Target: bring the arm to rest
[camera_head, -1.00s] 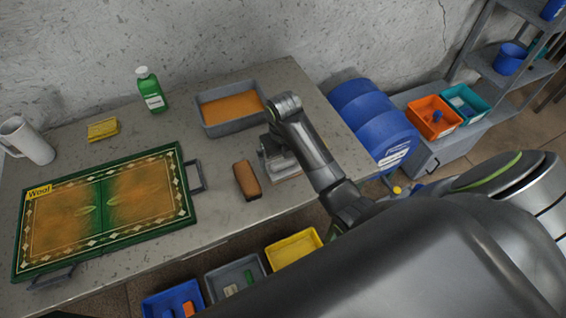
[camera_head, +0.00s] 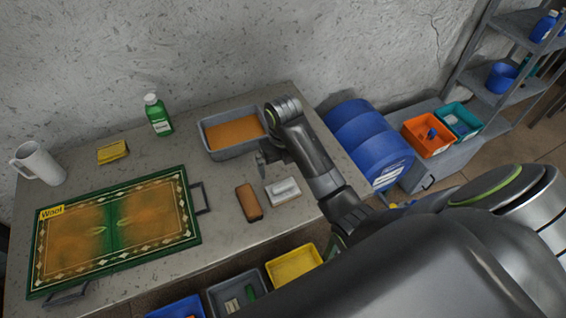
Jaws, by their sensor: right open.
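My right arm (camera_head: 318,172) reaches in from the lower right over the right part of the table. Its right gripper (camera_head: 262,160) is open and empty, in front of the grey tub's right end and above the table. A white-topped block on a grey base (camera_head: 283,191) lies on the table just below the gripper, apart from it. A brown brush or block (camera_head: 249,202) lies to its left. My left gripper is not in view.
A green-bordered rug on a tray (camera_head: 115,230) labelled "Wool" fills the table's left. A grey tub (camera_head: 209,143) of orange-brown liquid, green bottle (camera_head: 158,116), yellow sponge (camera_head: 113,152) and white mug (camera_head: 42,164) stand behind. Bins (camera_head: 294,265) lie below the front edge.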

